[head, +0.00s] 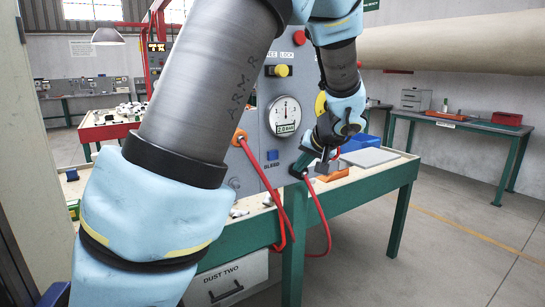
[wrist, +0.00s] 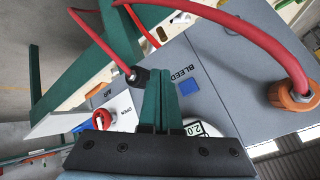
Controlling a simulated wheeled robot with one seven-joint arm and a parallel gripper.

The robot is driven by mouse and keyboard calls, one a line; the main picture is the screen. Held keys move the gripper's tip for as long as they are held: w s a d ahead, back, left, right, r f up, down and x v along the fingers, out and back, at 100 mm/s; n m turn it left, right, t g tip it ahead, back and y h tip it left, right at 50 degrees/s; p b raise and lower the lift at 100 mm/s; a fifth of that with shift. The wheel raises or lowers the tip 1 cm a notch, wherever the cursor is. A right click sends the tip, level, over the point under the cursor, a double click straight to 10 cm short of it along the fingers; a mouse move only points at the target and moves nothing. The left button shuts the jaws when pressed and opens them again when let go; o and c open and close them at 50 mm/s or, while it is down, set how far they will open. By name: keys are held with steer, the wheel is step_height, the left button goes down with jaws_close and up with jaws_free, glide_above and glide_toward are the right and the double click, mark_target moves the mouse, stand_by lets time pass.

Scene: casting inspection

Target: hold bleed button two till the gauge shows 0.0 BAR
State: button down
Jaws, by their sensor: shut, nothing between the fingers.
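The grey panel carries a round white gauge (head: 285,115) whose small readout appears to show 2.0 BAR. The readout (wrist: 193,129) also shows as 2.0 in the wrist view, partly hidden by my gripper. Below the gauge is a blue square button (head: 271,155) labelled BLEED, apparently not pressed. In the wrist view the blue button (wrist: 188,87) lies just right of my fingertips. No number is legible on it. My gripper (head: 301,163) is to the right of the button, apart from it. Its green fingers (wrist: 160,73) are shut and empty.
Red hoses run from an orange fitting (wrist: 294,92) and a black fitting (wrist: 137,77) near my fingers. A red knob marked OPEN (wrist: 110,113) is beside my gripper. A grey plate (head: 369,157) lies on the green-framed bench. Floor at the right is open.

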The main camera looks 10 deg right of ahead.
mark_target(273, 155)
steer(key=shift+w+a+p, duration=0.45)
steer(key=shift+w+a, duration=0.2)
steer(key=shift+w, duration=0.65)
steer(key=shift+w+a+p, duration=0.5)
steer(key=shift+w+a, duration=0.1)
steer(key=shift+w, duration=0.75)
steer(key=shift+w+a+p, duration=0.45)
steer(key=shift+w+a, duration=0.2)
steer(key=shift+w, duration=0.65)
steer(key=shift+w+a, duration=0.15)
steer(key=shift+w, duration=0.25)
steer(key=shift+w+a+b, duration=0.2)
steer(key=shift+w+b, duration=0.1)
steer(key=shift+b, duration=0.1)
stand_by(3.2)
